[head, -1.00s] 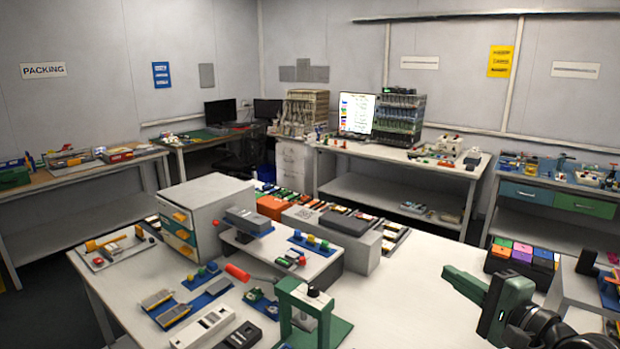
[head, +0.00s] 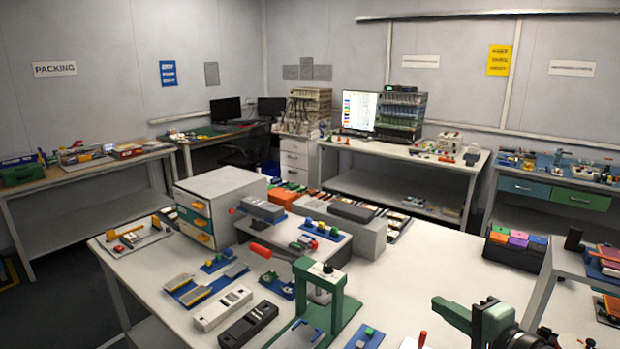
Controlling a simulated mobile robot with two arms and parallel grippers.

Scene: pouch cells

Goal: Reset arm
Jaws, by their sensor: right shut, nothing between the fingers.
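My right gripper (head: 452,314) shows at the lower right of the head view, at the end of its dark green and black arm. It points left over the front right part of the white workbench (head: 425,272). Its fingers are shut with nothing between them. A green press (head: 327,300) stands on the bench to its left, apart from it. My left gripper is outside the picture.
A white drawer cabinet (head: 215,208), a grey box (head: 352,225) and flat pouch cells (head: 190,286) occupy the bench. Coloured bins (head: 515,245) stand beyond its right side. The bench surface between press and bins is mostly clear.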

